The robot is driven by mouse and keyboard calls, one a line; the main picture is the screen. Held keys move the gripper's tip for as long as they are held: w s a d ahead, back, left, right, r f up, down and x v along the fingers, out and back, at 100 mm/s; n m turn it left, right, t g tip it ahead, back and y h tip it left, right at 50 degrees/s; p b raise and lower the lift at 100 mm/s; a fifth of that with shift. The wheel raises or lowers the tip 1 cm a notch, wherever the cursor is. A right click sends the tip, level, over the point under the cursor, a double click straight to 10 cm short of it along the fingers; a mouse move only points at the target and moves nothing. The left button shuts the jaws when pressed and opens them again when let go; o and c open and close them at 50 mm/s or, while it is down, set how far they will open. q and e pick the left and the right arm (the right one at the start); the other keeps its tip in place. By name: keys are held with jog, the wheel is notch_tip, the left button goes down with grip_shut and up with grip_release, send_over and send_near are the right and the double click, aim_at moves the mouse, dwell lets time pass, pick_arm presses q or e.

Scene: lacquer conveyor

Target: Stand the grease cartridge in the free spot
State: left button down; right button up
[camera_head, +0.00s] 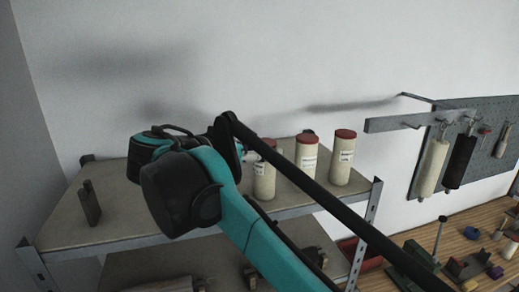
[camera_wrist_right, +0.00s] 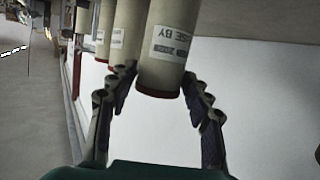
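The grease cartridge (camera_head: 264,182), cream with a red cap and a white label, is upright at the left end of a row on the shelf top (camera_head: 120,215). My arm partly hides it, and I cannot tell whether its base touches the shelf. Two similar cartridges stand to its right, one in the middle (camera_head: 305,158) and one at the right (camera_head: 343,160). My left gripper is not in view.
A dark upright bracket (camera_head: 89,203) stands at the shelf's left, with bare shelf around it. A pegboard (camera_head: 486,150) with hanging tubes is on the right wall. A wooden bench (camera_head: 455,232) with tools is below it.

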jog(key=shift+o, duration=0.2)
jog(key=shift+r, duration=0.1)
jog(key=shift+s+a+r, duration=0.1)
jog(key=b+v, duration=0.1)
jog(key=v, duration=1)
jog(key=shift+s+a, duration=0.2)
jog(key=shift+s, duration=0.05)
